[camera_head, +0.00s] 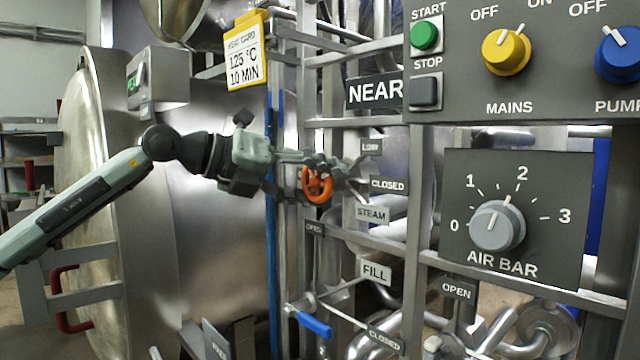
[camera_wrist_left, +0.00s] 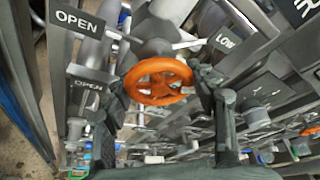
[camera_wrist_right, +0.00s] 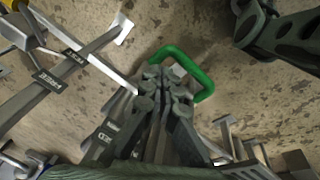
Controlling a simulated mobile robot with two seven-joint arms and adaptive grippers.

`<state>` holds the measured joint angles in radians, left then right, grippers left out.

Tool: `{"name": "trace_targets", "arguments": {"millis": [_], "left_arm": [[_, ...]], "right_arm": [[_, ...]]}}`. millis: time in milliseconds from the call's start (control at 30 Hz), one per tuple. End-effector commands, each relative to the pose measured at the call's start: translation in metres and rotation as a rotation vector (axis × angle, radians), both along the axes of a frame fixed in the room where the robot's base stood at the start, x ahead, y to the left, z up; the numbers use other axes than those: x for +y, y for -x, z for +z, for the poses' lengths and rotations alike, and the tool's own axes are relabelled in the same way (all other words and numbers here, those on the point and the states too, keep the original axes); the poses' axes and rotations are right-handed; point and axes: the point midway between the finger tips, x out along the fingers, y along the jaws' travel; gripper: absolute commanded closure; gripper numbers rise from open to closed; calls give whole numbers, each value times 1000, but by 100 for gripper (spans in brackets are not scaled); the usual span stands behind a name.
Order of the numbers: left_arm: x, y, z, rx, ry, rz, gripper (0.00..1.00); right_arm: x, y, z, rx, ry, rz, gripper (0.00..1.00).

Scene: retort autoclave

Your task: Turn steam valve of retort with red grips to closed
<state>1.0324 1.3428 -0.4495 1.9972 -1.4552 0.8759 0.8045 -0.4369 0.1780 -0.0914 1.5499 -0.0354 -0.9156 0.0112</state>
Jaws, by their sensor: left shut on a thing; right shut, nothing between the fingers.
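An orange handwheel valve (camera_head: 317,184) stands on the pipe frame, with a CLOSED sign (camera_head: 388,185) and a STEAM sign (camera_head: 372,214) to its right. My left gripper (camera_head: 326,170) is at the wheel. In the left wrist view, its two fingers stand on either side of the orange wheel (camera_wrist_left: 160,65), gripping it across the rim. An OPEN sign (camera_wrist_left: 80,21) and a LOW sign (camera_wrist_left: 227,38) show beside it. A red grip (camera_head: 62,312) is on the retort (camera_head: 98,200) at the left. My right gripper (camera_wrist_right: 163,80) is shut and empty above the floor.
A blue-handled lever (camera_head: 314,324) sits low beside the FILL sign (camera_head: 376,272). The control panel (camera_head: 460,100) and AIR BAR dial (camera_head: 497,226) stand at right. A green grip (camera_wrist_right: 195,72) shows by my right gripper. Pipes and rails crowd the wheel.

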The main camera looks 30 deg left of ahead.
Motion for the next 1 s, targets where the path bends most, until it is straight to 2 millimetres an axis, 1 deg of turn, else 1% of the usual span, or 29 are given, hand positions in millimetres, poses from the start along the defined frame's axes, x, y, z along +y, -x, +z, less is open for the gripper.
{"name": "trace_targets", "arguments": {"millis": [200,500,733,1000], "left_arm": [[0,0,1,-68,-178,-2,72],[1,0,0,-130,-364,-1,72],[1,-1,-1,-155,-438,-1,72],[2,-1,-1,-162,-463,-1,72]], "right_arm": [[1,-6,5,-13,-3,-1,100],[1,-4,5,-9,-4,-4,100],[2,-1,5,-5,-5,-7,100],[3,-1,5,-4,-7,-7,100]]}}
